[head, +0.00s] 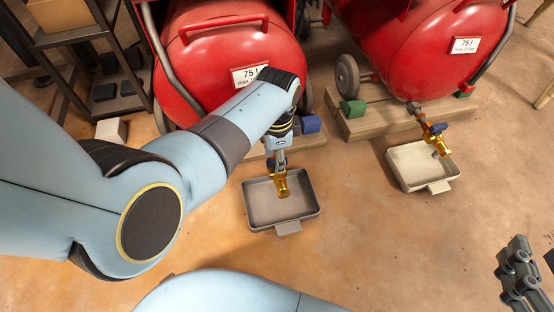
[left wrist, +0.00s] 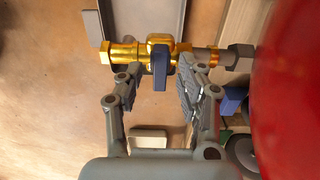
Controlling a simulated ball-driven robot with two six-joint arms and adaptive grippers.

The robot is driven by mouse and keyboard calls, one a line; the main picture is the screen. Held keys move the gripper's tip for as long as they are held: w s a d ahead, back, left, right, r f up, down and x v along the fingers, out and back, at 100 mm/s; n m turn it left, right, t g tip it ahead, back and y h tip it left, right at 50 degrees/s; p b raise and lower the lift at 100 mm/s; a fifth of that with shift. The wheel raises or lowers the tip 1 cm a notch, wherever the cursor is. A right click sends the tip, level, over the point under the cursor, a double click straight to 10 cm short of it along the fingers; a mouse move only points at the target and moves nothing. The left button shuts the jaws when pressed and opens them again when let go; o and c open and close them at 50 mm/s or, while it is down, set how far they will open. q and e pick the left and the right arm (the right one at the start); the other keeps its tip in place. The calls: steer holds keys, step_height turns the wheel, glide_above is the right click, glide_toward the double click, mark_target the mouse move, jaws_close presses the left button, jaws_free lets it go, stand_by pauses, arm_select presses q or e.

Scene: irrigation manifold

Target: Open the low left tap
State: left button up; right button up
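The low left tap (head: 281,183) is brass and hangs below the left red tank, over a grey tray. In the left wrist view the brass tap body (left wrist: 124,53) lies across the top, with its blue handle (left wrist: 160,70) pointing down the picture. My left gripper (left wrist: 160,78) is open, with one finger on each side of the handle and gaps on both sides.
The left red tank (head: 215,60) stands close behind my left arm. A right tank (head: 425,40) has another brass tap with a blue handle (head: 435,129) over a beige tray (head: 405,168). The grey tray (head: 262,216) is on the floor. The front floor is clear.

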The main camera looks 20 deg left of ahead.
arm_select(q)
steer(key=shift+f, duration=0.3)
arm_select(e)
steer(key=shift+w+a+r+t, duration=0.1)
steer(key=shift+w+r+t, duration=0.15)
steer(key=shift+r+t, duration=0.25)
steer(key=shift+w+a+r+t, duration=0.1)
steer(key=shift+w+r+t, duration=0.2)
steer(key=shift+r, duration=0.3)
arm_select(q)
jaws_close()
